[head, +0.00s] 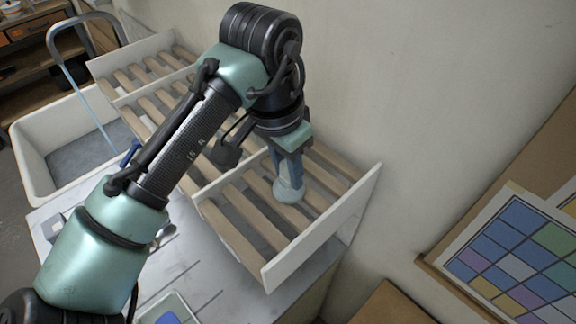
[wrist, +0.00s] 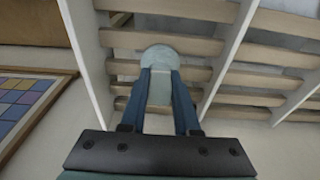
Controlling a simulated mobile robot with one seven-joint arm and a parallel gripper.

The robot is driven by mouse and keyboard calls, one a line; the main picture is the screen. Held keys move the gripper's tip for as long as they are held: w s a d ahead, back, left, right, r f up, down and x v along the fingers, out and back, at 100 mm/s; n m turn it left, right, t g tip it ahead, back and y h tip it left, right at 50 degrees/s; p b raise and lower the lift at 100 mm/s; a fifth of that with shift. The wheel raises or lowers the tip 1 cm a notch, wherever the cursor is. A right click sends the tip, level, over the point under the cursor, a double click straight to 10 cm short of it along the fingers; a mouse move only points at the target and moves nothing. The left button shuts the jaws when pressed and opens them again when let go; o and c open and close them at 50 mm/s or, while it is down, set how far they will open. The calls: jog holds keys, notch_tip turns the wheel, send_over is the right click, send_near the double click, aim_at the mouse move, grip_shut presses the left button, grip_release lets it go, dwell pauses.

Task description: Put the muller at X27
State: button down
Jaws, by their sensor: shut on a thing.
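My gripper (head: 287,165) is shut on the muller, a pale blue-green glass piece with a round base (head: 288,190). In the wrist view the muller (wrist: 160,57) shows between the two blue fingers (wrist: 158,92), its round foot beyond the fingertips. It is over the wooden slats of the nearest section of the white-sided rack (head: 318,240). In the head view it looks roughly upright. I cannot tell whether its foot touches the slats. No X27 label can be read in either view.
The slatted rack runs back along the wall, split by white dividers. A white basin (head: 28,150) with a blue-grey faucet stands at the left. A marble-like worktop (head: 205,285) lies in front.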

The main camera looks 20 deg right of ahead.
grip_release()
dwell(0.7)
jog(key=shift+r, duration=0.15)
jog(key=shift+r+p, duration=3.7)
jog(key=shift+r, duration=0.2)
jog(key=shift+f, duration=0.1)
